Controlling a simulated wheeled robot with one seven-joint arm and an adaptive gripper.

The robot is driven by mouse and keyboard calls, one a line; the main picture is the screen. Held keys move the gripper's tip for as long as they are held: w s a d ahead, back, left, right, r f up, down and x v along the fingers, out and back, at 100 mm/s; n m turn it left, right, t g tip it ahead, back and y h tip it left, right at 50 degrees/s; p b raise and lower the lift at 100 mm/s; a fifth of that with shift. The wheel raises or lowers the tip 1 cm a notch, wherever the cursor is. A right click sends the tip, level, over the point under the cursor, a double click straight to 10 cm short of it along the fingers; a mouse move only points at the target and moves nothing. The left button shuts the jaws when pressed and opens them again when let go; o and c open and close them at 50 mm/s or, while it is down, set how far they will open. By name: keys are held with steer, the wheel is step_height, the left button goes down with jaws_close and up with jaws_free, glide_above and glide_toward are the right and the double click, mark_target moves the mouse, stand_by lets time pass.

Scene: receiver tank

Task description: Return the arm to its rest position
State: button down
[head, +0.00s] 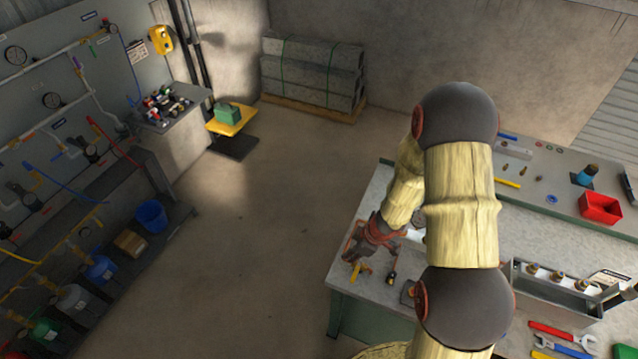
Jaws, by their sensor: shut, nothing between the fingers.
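My arm (462,205) rises from the bottom of the head view, with straw-coloured sleeves and dark round joints, bends at the top and reaches down to the left. My gripper (357,247), reddish-brown, is low over the left end of the workbench (349,304). It is shut and holds nothing. I cannot tell whether it touches the bench. My arm hides the middle of the bench.
A small yellow item (361,271) and a dark-and-yellow one (391,279) lie close to my gripper. To the right are a red bin (600,207), a metal tray (560,290) with fittings, and wrenches (562,343). The floor (255,255) left of the bench is clear.

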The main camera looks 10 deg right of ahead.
steer(key=shift+w, duration=0.15)
steer(key=s+d+r+m+h, duration=0.15)
steer(key=d+h, duration=0.35)
steer(key=d, duration=0.5)
steer(key=s+d+r+m+g+h+b, duration=0.2)
steer(key=s+d+r+m+b, duration=0.3)
steer(key=r, duration=0.3)
steer(key=s+a+r+m+t+y+b, duration=0.2)
steer(key=s+a+r+b, duration=0.1)
steer(key=s+a+b, duration=0.3)
steer(key=s+a+r+m+t+y+b, duration=0.1)
steer(key=s+a+r+m+t+b, duration=0.1)
steer(key=s+a+b, duration=0.5)
steer(key=a+r+t+b, duration=0.1)
steer(key=a+r+b, duration=0.1)
steer(key=a+b, duration=0.2)
steer(key=shift+a+r+y+b, duration=0.3)
steer(key=shift+y+b, duration=0.1)
steer(key=shift+b, duration=1.25)
steer(key=shift+d+m, duration=0.1)
steer(key=shift+m, duration=0.15)
